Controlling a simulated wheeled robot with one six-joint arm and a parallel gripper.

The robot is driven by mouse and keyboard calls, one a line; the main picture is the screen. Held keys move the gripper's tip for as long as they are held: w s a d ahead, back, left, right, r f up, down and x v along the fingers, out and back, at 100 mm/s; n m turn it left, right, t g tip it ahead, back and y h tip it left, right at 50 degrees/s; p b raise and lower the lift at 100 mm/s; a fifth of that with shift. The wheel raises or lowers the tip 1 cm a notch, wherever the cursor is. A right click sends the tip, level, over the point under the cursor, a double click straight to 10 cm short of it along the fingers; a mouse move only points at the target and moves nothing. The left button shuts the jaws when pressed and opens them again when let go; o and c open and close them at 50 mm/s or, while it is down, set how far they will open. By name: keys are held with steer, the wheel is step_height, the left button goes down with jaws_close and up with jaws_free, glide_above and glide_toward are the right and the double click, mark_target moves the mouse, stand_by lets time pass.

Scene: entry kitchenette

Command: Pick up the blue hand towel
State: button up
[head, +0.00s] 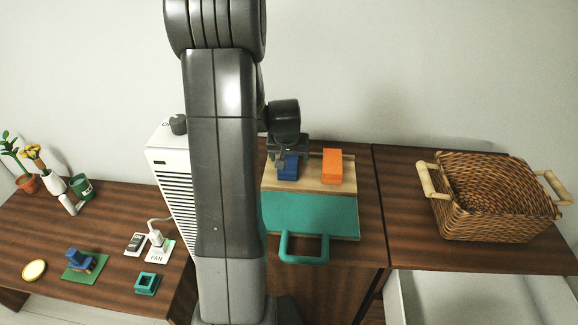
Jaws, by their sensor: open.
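A blue block-like folded thing, which looks like the blue hand towel (288,172), lies on the left part of a light wooden board or tray (310,184). My gripper (287,157) is open and directly above or around the towel's far end. The gripper and arm hide part of the towel, and I cannot tell whether the fingers touch it. An orange folded thing (332,166) lies to the right of the towel on the same wood, apart from it.
A teal panel with a teal handle (304,259) is in front of the wood. A wicker basket (490,225) stands at right. A white slatted heater-like box (168,160) stands left of my arm. Farther left are plants, a green cup (82,187) and small objects.

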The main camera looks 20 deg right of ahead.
steer(key=shift+x, duration=0.8)
steer(key=shift+f+b, duration=0.2)
steer(key=shift+b, duration=0.1)
steer(key=c, duration=1.1)
